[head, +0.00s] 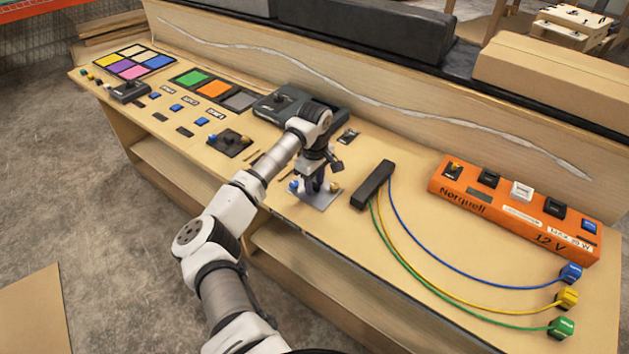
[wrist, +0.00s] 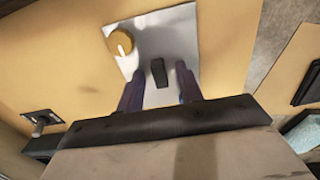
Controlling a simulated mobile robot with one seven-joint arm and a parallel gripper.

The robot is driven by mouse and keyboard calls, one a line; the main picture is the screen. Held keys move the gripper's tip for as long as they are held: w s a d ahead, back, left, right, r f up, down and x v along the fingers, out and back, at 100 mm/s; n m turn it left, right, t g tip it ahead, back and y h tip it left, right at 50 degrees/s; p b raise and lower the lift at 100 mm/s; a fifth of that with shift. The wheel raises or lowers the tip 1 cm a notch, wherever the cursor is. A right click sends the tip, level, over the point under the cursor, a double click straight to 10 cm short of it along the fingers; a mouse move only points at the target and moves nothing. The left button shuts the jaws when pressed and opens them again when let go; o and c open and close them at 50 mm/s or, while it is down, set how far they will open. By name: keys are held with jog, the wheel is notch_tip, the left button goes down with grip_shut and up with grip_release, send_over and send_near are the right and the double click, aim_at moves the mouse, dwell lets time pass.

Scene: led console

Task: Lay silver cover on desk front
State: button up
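The silver cover (head: 322,201) is a flat, shiny plate on the desk (head: 395,245), near its front edge and below my gripper (head: 315,184). In the wrist view, the silver cover (wrist: 181,40) has a small upright black handle (wrist: 158,72) and a round golden knob (wrist: 120,41) near one corner. My two fingers stand on either side of the handle, with a gap visible on both sides. The gripper is open and holds nothing. My gripper hides part of the plate in the head view.
A black bar (head: 373,185) with blue, yellow and green cables lies to the right. An orange power box (head: 515,207) stands beyond it. A black joystick unit (head: 230,142) and several colored panels are to the left. The desk front between plate and cables is bare.

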aim_at(315, 184)
jog(key=shift+r, duration=0.1)
notch_tip(315, 184, up, 12)
jog(key=b, duration=0.3)
dwell(0.3)
jog(key=shift+r, duration=0.1)
